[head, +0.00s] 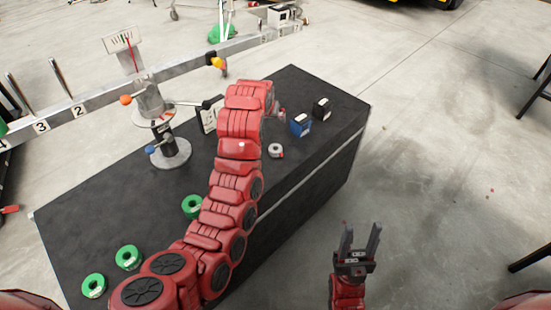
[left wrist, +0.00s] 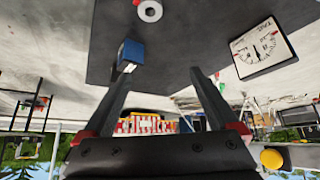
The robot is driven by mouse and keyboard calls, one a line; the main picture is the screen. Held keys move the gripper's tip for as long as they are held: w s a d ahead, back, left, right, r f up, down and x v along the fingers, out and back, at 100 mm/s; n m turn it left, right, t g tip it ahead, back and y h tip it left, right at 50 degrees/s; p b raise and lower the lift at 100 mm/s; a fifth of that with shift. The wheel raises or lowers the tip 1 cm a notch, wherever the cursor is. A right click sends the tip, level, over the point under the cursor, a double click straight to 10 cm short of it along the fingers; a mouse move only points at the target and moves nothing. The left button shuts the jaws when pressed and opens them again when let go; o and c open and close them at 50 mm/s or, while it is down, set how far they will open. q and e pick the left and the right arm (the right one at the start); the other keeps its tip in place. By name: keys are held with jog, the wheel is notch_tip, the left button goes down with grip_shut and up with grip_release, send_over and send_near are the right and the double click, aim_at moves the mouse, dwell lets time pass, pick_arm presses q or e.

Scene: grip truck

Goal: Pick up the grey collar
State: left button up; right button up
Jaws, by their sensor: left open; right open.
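The grey collar (head: 276,150), a small light-grey ring with a dark hole, lies on the black table in the head view, right of my left arm. It also shows at the top edge of the left wrist view (left wrist: 150,12), beyond the fingertips and touching neither. My left gripper (left wrist: 161,74) is open with nothing between its fingers. In the head view it is mostly hidden behind its own arm, above the table. My right gripper (head: 361,229) is open and empty over the floor, right of the table.
A blue box (head: 301,125) and a black box (head: 321,108) stand behind the collar. Green rings (head: 128,257) lie at the table's left. A balance stand (head: 170,150) with a long numbered beam (head: 90,102) rises at the back left. A dial card (left wrist: 264,47) stands nearby.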

pick_arm(q)
jog(key=s+g+b, duration=0.1)
jog(key=s+g, duration=0.1)
jog(key=s, duration=0.2)
send_over(275, 147)
jog(key=s, duration=0.3)
jog(key=f, duration=1.2)
jog(key=shift+s+a+f, duration=0.1)
jog(key=shift+a+f, duration=0.1)
jog(key=shift+f, duration=0.1)
jog(key=shift+x, duration=0.85)
jog(key=shift+d+f+b, duration=0.1)
jog(key=shift+f+b, duration=0.2)
jog(key=shift+b, duration=0.05)
jog(key=shift+w+f, duration=0.3)
jog(key=shift+f, duration=0.3)
grip_shut()
